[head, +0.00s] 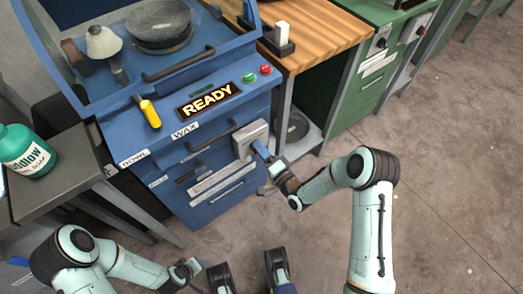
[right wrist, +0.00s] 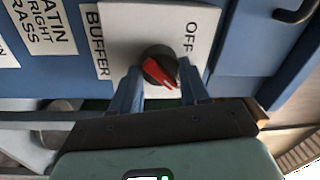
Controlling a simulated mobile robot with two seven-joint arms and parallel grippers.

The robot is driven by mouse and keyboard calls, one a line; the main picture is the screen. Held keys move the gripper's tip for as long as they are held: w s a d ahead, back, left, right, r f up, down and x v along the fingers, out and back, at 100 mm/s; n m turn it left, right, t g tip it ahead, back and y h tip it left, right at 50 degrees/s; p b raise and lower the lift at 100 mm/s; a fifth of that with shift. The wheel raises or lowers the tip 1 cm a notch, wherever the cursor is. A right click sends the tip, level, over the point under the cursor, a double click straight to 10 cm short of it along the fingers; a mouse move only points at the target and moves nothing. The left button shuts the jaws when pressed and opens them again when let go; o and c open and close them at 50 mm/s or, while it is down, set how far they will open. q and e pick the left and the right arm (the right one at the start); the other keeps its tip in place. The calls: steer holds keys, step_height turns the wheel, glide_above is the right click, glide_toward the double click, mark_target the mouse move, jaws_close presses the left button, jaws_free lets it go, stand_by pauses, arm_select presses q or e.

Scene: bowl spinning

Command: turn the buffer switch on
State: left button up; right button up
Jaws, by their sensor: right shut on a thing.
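The buffer switch is a red knob (right wrist: 160,68) on a black dial, set in a light plate (right wrist: 122,25) marked OFF, with a BUFFER label (right wrist: 97,40) beside it. In the head view the switch plate (head: 250,138) is on the front of the blue machine, and my gripper hides the knob. My right gripper (head: 262,150) is at the plate. In the right wrist view its blue fingers (right wrist: 159,72) stand on either side of the knob, shut on it. My left gripper (head: 187,272) is low in the head view, away from the machine; its jaws are too small to judge.
The blue machine (head: 228,190) has a lit READY sign (head: 209,101), green and red buttons (head: 257,73), a yellow-handled tool (head: 150,112) and drawers. A grey table with a green bottle (head: 27,152) stands at left, a wooden bench (head: 320,35) at right. The floor at right is clear.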

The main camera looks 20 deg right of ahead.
arm_select(q)
steer(key=shift+s+f, duration=0.15)
steer(key=shift+s, duration=0.05)
arm_select(e)
steer(key=shift+a+m, duration=0.1)
steer(key=shift+m, duration=0.3)
steer(key=o, duration=1)
steer(key=shift+o, duration=0.2)
steer(key=shift+s, duration=0.15)
arm_select(q)
steer(key=r+p, duration=0.1)
steer(key=s+d+r+p, duration=0.1)
steer(key=shift+d+r, duration=0.1)
steer(key=shift+r, duration=0.25)
arm_select(e)
steer(key=v, duration=1.3)
arm_select(q)
steer(key=shift+w, duration=0.1)
arm_select(e)
steer(key=shift+f, duration=0.1)
